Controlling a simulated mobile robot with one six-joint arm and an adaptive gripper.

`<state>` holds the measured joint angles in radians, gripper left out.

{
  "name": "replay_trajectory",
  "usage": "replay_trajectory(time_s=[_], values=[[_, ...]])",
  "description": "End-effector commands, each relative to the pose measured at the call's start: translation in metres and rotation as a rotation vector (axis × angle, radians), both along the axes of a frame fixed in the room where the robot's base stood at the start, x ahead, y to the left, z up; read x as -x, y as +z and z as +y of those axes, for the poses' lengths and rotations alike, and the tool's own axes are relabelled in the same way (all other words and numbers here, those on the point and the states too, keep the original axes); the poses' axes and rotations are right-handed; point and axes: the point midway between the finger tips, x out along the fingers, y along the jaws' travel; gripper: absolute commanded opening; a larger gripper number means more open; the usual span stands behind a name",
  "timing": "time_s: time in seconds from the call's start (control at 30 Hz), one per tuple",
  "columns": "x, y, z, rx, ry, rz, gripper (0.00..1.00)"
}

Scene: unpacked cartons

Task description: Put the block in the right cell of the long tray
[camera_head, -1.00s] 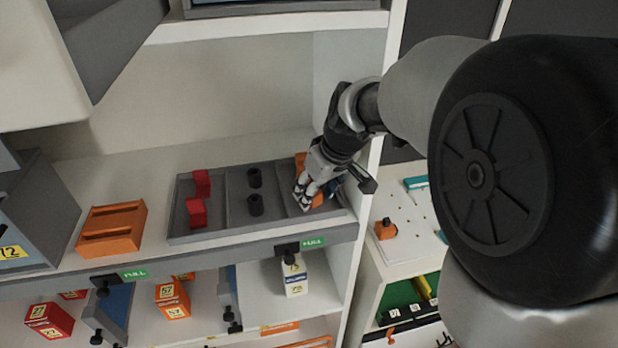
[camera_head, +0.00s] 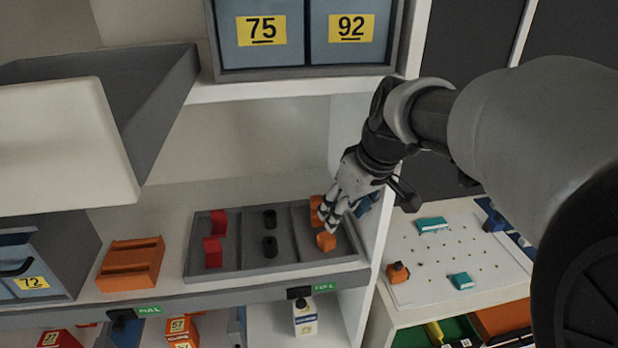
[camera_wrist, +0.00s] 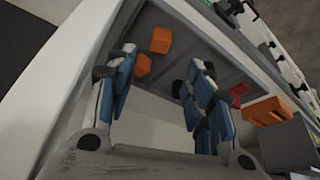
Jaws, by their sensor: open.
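The long grey tray (camera_head: 282,271) lies on the shelf with three cells side by side. Its right cell holds two orange blocks, one at the front (camera_head: 326,241) and one at the back (camera_head: 317,207), partly hidden by my gripper. My gripper (camera_head: 332,224) is open and empty just above and behind the front block, apart from it as far as I can tell. The wrist view shows both orange blocks (camera_wrist: 160,40) (camera_wrist: 143,66) beyond the spread blue-padded fingers (camera_wrist: 160,62). The left cell holds red blocks (camera_head: 213,252); the middle cell holds black cylinders (camera_head: 269,246).
An orange slotted holder (camera_head: 130,264) stands left of the tray. A white shelf wall (camera_head: 372,235) rises close to the right of my gripper. A grey-sided bin (camera_head: 150,120) juts out at upper left. A white pegboard (camera_head: 450,250) with small blocks lies beyond the wall.

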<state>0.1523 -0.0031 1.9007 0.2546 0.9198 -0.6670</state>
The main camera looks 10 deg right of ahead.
Motion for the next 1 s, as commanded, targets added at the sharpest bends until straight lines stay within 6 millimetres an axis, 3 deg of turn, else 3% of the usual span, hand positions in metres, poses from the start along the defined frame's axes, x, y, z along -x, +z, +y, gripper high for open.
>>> replay_trajectory(time_s=[0.17, 0.27, 0.5, 0.6, 0.7, 0.83, 1.0], values=[[0.010, 0.011, 0.000, 0.001, -0.009, 0.000, 0.48], [0.032, 0.015, 0.005, 0.002, -0.038, 0.000, 0.48], [0.145, 0.006, 0.019, 0.007, -0.219, 0.002, 0.48], [0.184, -0.007, 0.020, 0.006, -0.291, -0.005, 0.48], [0.211, -0.021, 0.018, 0.004, -0.346, -0.011, 0.48], [0.228, -0.031, 0.017, 0.001, -0.387, -0.015, 0.48], [0.231, -0.034, 0.016, 0.000, -0.398, -0.016, 0.48]])
